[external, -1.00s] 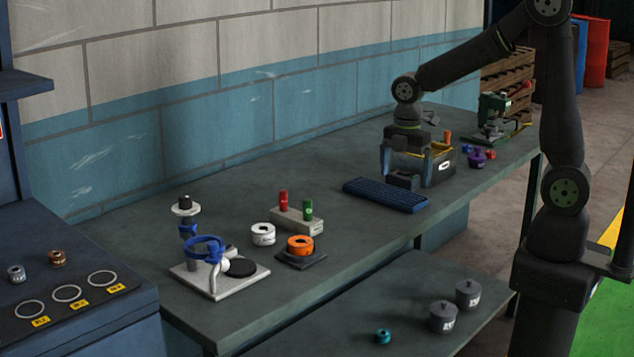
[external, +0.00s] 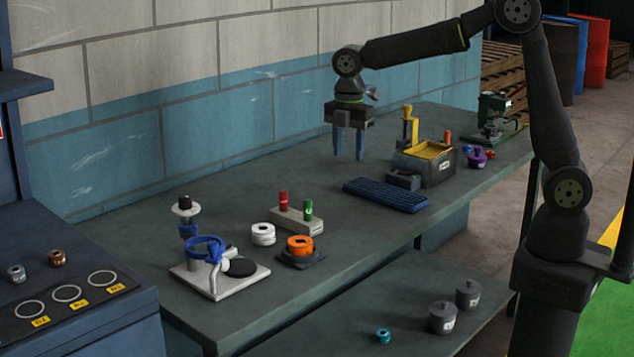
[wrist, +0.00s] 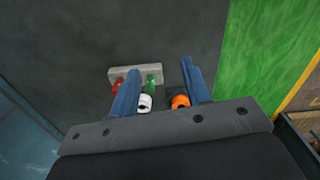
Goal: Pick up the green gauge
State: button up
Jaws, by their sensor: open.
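The green gauge (external: 307,210) is a small upright cylinder in the right end of a pale grey block (external: 297,221). A red cylinder (external: 283,200) stands in the block's left end. My gripper (external: 348,157) is open and empty, pointing down. It hangs above the bench, to the right of and beyond the block, well apart from the gauge.
A white roll (external: 263,234) and an orange roll (external: 300,244) on a dark pad stand in front of the block. A blue keyboard-like mat (external: 385,195) and a yellow-topped machine (external: 424,164) stand to the right. A white-based stand (external: 219,278) is at left.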

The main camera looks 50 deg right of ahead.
notch_tip(320, 180, up, 5)
jog(key=n, duration=0.1)
send_over(308, 199)
jog(key=f, duration=1.1)
jog(key=shift+s+a+f, duration=0.15)
jog(key=shift+a+f, duration=0.05)
jog(key=shift+f, duration=0.05)
jog(key=shift+d+f, duration=0.1)
jog(key=shift+f, duration=2.55)
grip_shut()
jog(key=shift+r, duration=0.1)
